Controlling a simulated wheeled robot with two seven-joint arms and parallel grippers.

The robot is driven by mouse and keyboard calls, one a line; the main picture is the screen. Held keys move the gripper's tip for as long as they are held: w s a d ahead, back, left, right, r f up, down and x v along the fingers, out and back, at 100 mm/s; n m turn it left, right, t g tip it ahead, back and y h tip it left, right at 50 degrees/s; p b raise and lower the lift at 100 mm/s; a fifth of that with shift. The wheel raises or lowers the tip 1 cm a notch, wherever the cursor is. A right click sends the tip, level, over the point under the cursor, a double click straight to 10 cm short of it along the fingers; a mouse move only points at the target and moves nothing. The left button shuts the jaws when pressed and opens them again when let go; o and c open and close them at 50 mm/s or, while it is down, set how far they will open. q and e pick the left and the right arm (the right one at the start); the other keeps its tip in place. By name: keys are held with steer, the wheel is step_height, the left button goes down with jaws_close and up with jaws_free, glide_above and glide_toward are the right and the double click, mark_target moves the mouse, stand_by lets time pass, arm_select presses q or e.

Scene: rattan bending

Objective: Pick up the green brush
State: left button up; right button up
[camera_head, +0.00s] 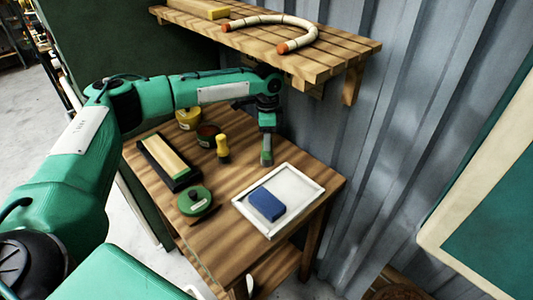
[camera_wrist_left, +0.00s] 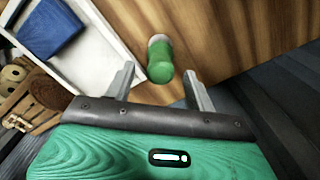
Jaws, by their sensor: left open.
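The green brush (camera_wrist_left: 160,64) has a rounded green end and a pale band at its far end. In the left wrist view it lies just beyond the gap between the fingertips of my left gripper (camera_wrist_left: 160,82). The jaws are open and empty, and the brush looks apart from both fingers. In the head view the brush (camera_head: 266,157) shows directly below my left gripper (camera_head: 267,132), near the back edge of the wooden table (camera_head: 225,240). The gripper hides part of it. My right gripper is in neither view.
A white tray (camera_head: 311,188) with a blue block (camera_head: 266,203) lies in front of the brush. A yellow-handled tool (camera_head: 222,148), a green round tin (camera_head: 195,200) and a black tray (camera_head: 180,184) are to its left. A slatted shelf (camera_head: 335,58) overhangs behind, before a corrugated wall (camera_head: 400,130).

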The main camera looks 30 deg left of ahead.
arm_select(q)
steer(key=shift+f, duration=1.25)
steer(key=c, duration=0.6)
jaws_close()
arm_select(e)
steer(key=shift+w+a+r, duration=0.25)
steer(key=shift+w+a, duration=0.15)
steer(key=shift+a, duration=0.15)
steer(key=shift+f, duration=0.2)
